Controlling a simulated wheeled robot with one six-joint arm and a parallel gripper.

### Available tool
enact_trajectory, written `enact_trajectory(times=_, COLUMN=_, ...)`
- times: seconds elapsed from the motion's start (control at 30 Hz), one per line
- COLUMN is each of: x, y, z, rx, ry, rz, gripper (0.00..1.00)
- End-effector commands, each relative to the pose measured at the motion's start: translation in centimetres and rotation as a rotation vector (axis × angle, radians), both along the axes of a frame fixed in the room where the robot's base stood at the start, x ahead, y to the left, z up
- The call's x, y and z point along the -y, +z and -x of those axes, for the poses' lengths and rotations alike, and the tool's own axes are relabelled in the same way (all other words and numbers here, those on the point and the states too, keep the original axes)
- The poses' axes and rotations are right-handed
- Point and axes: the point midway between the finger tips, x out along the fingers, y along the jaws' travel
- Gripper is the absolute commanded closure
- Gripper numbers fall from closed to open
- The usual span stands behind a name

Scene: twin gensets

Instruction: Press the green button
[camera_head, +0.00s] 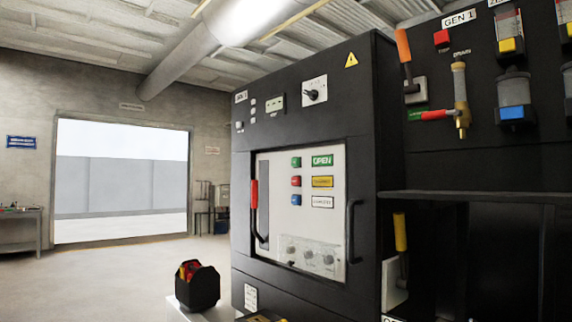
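The green button (296,161) is a small green square at the top of a column of buttons on the pale panel (276,215) of the black cabinet (318,80). A green label reading OPEN (322,161) is to its right. Nothing covers the button. My gripper cannot be made out in this view, so I cannot see where it is relative to the button.
A red button (296,181) sits below the green one. A red-handled lever (255,196) is at the panel's left, a black handle (353,230) at its right. A black holder (197,287) with red and yellow items stands front left. The floor (110,275) at left is clear.

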Motion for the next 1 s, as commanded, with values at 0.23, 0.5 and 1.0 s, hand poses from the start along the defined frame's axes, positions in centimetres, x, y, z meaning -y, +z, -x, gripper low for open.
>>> enact_trajectory(times=0.23, x=0.0, y=0.0, z=0.0, rx=0.0, ry=0.0, rz=0.0, gripper=0.95)
enact_trajectory(times=0.5, x=0.0, y=0.0, z=0.0, rx=0.0, ry=0.0, rz=0.0, gripper=1.0)
enact_trajectory(times=1.0, x=0.0, y=0.0, z=0.0, rx=0.0, ry=0.0, rz=0.0, gripper=1.0)
